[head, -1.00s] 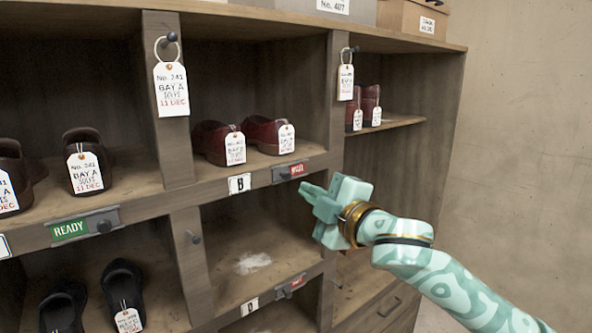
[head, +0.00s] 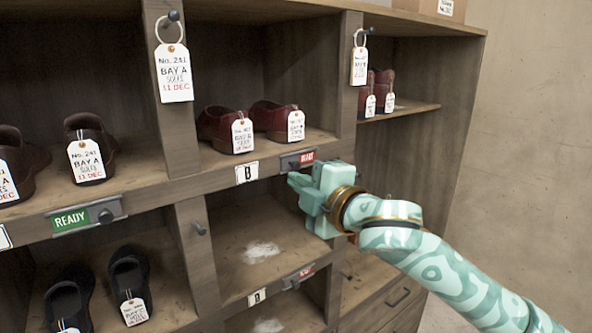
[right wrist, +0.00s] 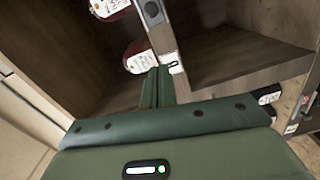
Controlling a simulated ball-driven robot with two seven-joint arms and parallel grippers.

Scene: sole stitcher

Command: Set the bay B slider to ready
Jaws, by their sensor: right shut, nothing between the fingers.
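The bay B slider (head: 297,160) is a small grey plate on the shelf edge, right of the white B label (head: 247,172). It shows a red sign at its right end, its lettering too small to read, and a dark part at its left. My right gripper (head: 292,180) is shut and empty, its fingertips just below the slider and pointing left. I see no clear contact. In the right wrist view its fingers (right wrist: 159,75) are together, and a grey plate with a dark knob (right wrist: 152,10) shows beyond them. My left gripper is not in view.
The bay A slider (head: 88,216) shows green READY, its knob at the right. Tagged dark red shoes (head: 222,128) stand above the B label. A hook (head: 198,229) sticks out of the divider. Another red-signed slider (head: 298,277) sits below. The cubby under bay B holds no shoes.

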